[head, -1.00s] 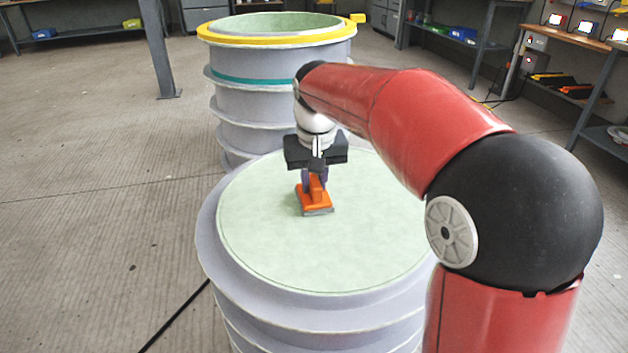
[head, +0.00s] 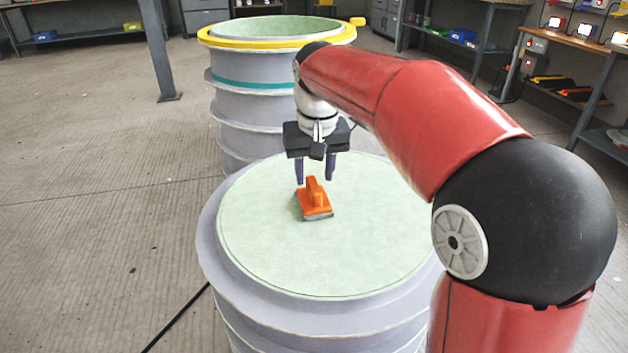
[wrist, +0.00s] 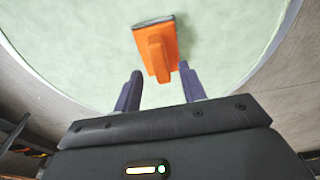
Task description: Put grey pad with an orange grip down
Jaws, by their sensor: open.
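The grey pad with an orange grip (head: 314,203) lies flat on the pale green round top of the near mould (head: 270,245). In the wrist view the pad (wrist: 157,51) sits just beyond the fingertips, its grey edge on the far side. My gripper (head: 314,182) is open and empty, above and behind the pad in the head view. Its two dark fingers (wrist: 160,75) are spread apart and do not touch the grip.
A second mould with a yellow rim (head: 280,42) stands right behind the near one. A grey post (head: 158,50) rises at the left. Workbenches (head: 565,40) line the right and back. The green top around the pad is clear.

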